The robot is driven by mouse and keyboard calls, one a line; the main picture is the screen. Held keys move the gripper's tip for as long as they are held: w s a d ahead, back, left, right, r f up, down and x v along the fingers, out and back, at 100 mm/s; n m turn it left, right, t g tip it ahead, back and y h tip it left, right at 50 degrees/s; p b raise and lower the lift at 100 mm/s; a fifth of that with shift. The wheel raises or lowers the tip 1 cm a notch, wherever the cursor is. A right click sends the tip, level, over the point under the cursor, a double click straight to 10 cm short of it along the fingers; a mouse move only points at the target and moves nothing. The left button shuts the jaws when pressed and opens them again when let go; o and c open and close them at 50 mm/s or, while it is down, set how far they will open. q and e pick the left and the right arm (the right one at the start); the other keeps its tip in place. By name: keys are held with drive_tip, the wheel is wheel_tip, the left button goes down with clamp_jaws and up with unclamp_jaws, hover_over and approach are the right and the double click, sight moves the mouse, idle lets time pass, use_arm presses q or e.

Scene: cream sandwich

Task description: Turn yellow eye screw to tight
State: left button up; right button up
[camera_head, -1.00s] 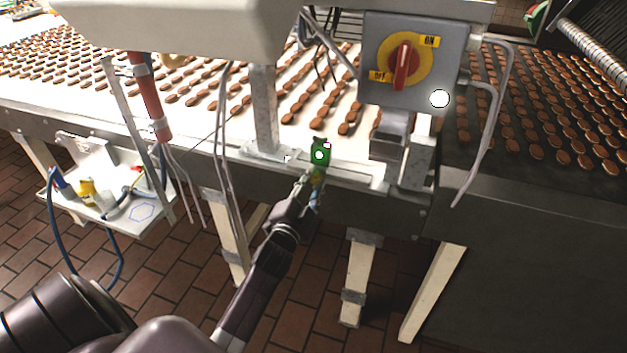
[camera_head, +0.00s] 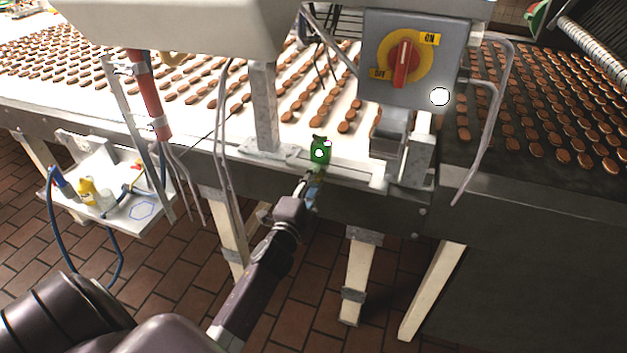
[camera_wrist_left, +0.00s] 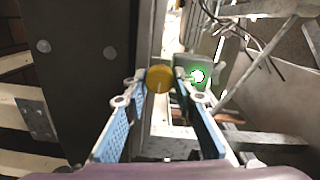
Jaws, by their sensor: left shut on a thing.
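The yellow eye screw (camera_wrist_left: 159,78) shows in the left wrist view as a round yellow end between my blue-padded fingertips. My left gripper (camera_head: 314,184) is shut on it at the front edge of the conveyor frame. In the head view the gripper and wrist mostly hide the screw. A green part (camera_head: 320,150) with a white dot stands just behind the fingertips; it also shows in the left wrist view (camera_wrist_left: 207,72), right of the screw. How tight the screw is cannot be told. My right gripper is not in view.
A grey switch box (camera_head: 376,88) with a red knob hangs to the upper right. A metal post (camera_head: 263,110) and hanging cables stand left of the gripper. Rows of brown biscuits lie on the white belt (camera_head: 225,128). A side tray (camera_head: 160,212) holds small bottles.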

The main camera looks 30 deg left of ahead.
use_arm(q)
drive_tip(key=o, duration=1.2)
drive_tip(key=shift+c, duration=0.2)
drive_tip(key=v, duration=1.2)
